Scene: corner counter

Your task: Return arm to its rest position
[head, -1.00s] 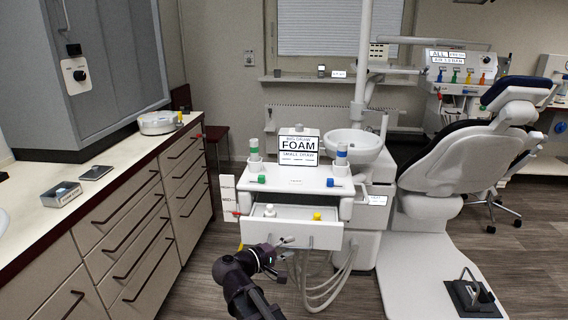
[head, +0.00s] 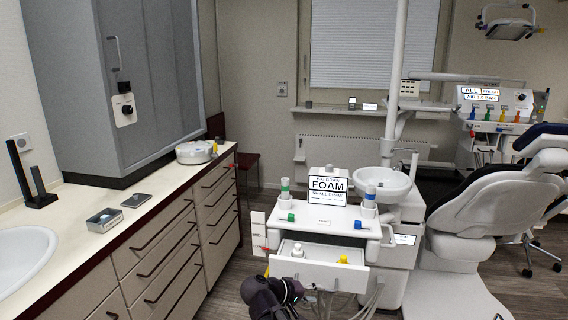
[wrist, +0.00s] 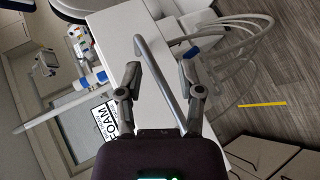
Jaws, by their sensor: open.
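My arm (head: 268,297) shows at the bottom of the head view, just in front of the open drawer (head: 318,275) of the white dental unit. The fingers are hard to make out there. In the wrist view my gripper (wrist: 160,72) is open, with its two fingers spread. A grey bar handle (wrist: 160,85) on a white front runs through the space between the fingers in that picture. I cannot tell whether they touch it. The drawer holds a white bottle (head: 297,250) and a yellow item (head: 343,260).
The unit's top carries a FOAM sign (head: 327,186), a green-marked cup (head: 285,190) and a blue-marked cup (head: 370,196). A drawer cabinet with a counter (head: 100,240) stands left. The dental chair (head: 490,205) is right. Hoses (wrist: 235,60) hang near my gripper. Floor shows between cabinet and unit.

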